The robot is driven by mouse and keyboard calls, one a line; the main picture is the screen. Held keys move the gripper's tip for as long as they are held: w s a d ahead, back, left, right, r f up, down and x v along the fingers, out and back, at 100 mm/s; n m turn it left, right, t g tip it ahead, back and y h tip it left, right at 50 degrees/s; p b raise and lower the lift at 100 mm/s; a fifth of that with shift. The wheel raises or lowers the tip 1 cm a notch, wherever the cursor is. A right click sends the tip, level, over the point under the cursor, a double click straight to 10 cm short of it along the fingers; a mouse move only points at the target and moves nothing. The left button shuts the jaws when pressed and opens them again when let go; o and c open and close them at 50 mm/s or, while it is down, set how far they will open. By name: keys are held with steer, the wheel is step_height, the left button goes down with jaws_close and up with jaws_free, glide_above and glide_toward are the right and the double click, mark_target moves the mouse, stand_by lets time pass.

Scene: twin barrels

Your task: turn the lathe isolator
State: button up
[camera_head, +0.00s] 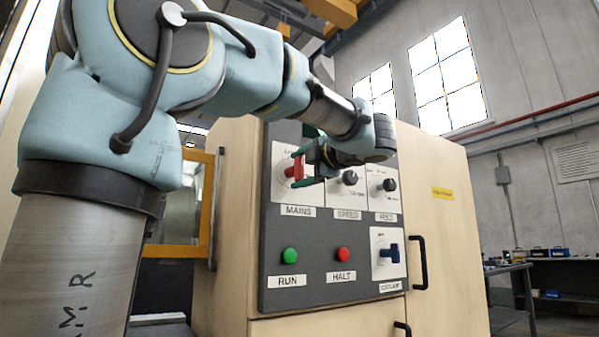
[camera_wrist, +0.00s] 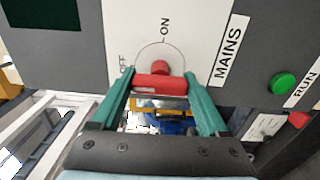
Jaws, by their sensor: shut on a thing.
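The lathe isolator is a red handle (camera_head: 297,168) on the white MAINS plate (camera_head: 281,188), at the upper left of the grey panel. In the wrist view the red handle (camera_wrist: 160,83) lies crosswise between the green fingers, with its round red hub just beyond. OFF and ON marks show around an arc on the plate; I cannot tell which one the handle points at. My gripper (camera_wrist: 158,77) is shut on the handle, one finger at each end. In the head view my gripper (camera_head: 309,160) reaches in from the right and partly hides the handle.
Two black knobs (camera_head: 349,178) (camera_head: 387,185) sit right of the handle. Below are the green RUN button (camera_head: 290,256), red HALT button (camera_head: 343,254) and blue COOLANT handle (camera_head: 390,253). A black door handle (camera_head: 419,262) sticks out at the right.

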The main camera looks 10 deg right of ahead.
steer(key=o, duration=1.2)
steer(key=shift+o, duration=0.2)
steer(key=v, duration=1)
steer(key=shift+s+d, duration=0.2)
steer(key=shift+s, duration=0.15)
